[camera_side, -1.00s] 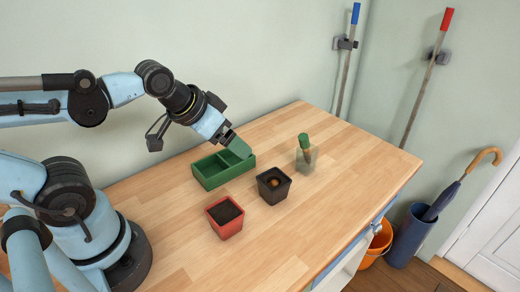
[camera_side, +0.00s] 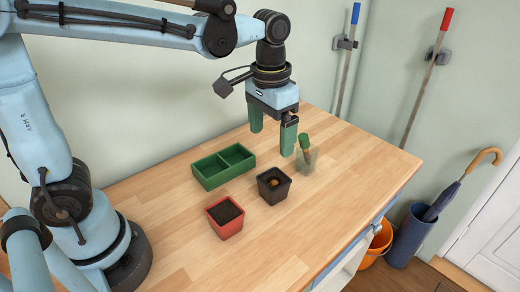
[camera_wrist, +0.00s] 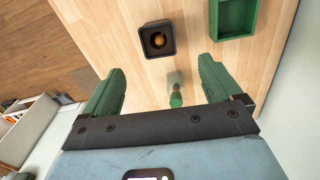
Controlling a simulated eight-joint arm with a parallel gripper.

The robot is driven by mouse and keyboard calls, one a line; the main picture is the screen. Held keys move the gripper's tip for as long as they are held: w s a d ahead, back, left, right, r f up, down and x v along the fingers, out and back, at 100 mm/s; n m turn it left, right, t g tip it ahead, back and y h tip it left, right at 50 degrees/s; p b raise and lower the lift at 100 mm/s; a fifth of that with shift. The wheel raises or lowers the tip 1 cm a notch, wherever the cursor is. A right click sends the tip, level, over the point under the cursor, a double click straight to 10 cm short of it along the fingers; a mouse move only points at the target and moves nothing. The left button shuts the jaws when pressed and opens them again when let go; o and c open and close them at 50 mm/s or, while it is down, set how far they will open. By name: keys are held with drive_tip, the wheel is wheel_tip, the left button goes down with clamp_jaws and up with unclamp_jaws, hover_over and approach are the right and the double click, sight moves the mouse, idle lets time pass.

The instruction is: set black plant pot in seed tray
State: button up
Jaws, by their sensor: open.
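The black plant pot (camera_side: 273,187) stands upright on the wooden bench, with something round and brown inside. It also shows in the wrist view (camera_wrist: 157,40). The green seed tray (camera_side: 209,184) has two compartments, both empty, and lies behind and left of the black pot. Part of it shows at the top right of the wrist view (camera_wrist: 233,35). My gripper (camera_side: 272,140) is open and empty, pointing down above the bench behind the black pot. In the wrist view its green fingers (camera_wrist: 160,82) are wide apart, with the black pot beyond their tips.
A red pot of soil (camera_side: 226,222) stands left of and in front of the black pot. A clear container with a green-topped item (camera_side: 306,155) stands close to my right finger, and shows between the fingers in the wrist view. The bench front is clear.

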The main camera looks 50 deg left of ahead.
hover_over(274, 183)
drive_tip(key=f, duration=0.7)
drive_tip(key=shift+s, duration=0.25)
drive_tip(key=shift+w+f, duration=0.2)
drive_tip(key=shift+f, duration=2.4)
drive_tip(key=shift+c, duration=0.4)
drive_tip(key=c, duration=1.1)
drive_tip(key=shift+r, duration=0.2)
